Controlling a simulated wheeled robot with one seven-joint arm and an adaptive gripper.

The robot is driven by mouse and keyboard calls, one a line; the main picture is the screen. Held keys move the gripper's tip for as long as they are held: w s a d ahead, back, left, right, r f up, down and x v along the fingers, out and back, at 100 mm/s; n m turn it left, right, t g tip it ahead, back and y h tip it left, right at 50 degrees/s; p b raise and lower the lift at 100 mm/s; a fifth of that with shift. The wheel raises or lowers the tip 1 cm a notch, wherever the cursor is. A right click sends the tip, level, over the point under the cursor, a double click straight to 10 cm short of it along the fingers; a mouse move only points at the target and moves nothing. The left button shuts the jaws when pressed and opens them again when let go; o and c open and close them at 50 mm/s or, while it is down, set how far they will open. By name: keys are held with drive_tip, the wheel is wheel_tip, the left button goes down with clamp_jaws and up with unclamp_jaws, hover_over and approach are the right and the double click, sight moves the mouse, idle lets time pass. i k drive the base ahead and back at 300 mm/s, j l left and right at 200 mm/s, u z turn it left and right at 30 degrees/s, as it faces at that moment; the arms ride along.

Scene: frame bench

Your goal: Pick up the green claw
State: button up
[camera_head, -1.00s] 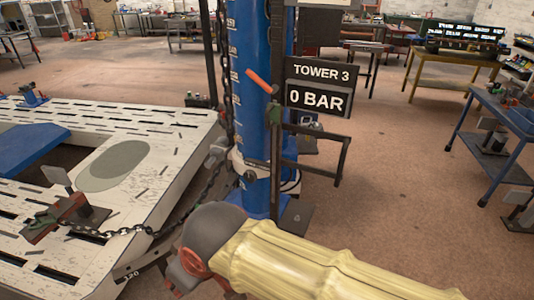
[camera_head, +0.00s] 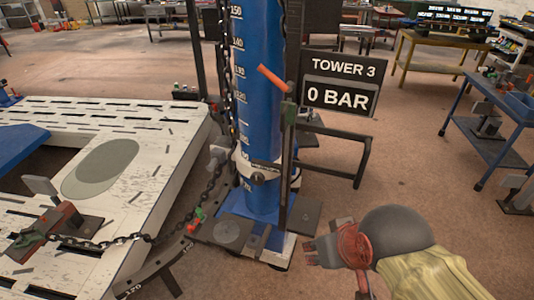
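A dark green claw-like piece (camera_head: 28,242) sits at the left end of the chain (camera_head: 135,238), against a rusty red clamp (camera_head: 60,220) on the white frame bench. A small bright green and red item (camera_head: 197,216) also lies by the foot of the blue tower; its shape is too small to tell. My gripper (camera_head: 312,252) is low in the view, right of the tower base and well apart from both green pieces. Its grey fingers point left, but whether they are open does not show. Nothing is visibly held.
A black frame (camera_head: 345,160) sticks out at right. The white bench (camera_head: 160,125) fills the left.

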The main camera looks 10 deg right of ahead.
sight(28, 239)
drive_tip(key=u, duration=1.75)
drive_tip(key=i+j+u, duration=0.85)
drive_tip(key=u, duration=0.15)
drive_tip(key=i+u, duration=0.5)
drive_tip(key=i+z, duration=0.15)
drive_tip(key=i, duration=0.45)
drive_tip(key=i+j+z, duration=0.2)
drive_tip(key=i, duration=0.35)
drive_tip(key=i+j+z, duration=0.15)
drive_tip(key=i, duration=0.45)
drive_tip(key=i+l+z, duration=0.1)
drive_tip(key=i+z, duration=0.85)
drive_tip(key=i+j+z, duration=0.3)
drive_tip(key=z, duration=0.2)
drive_tip(key=i+l+z, duration=0.1)
drive_tip(key=i+z, duration=0.5)
drive_tip(key=z, duration=0.15)
drive_tip(key=i+z, duration=0.35)
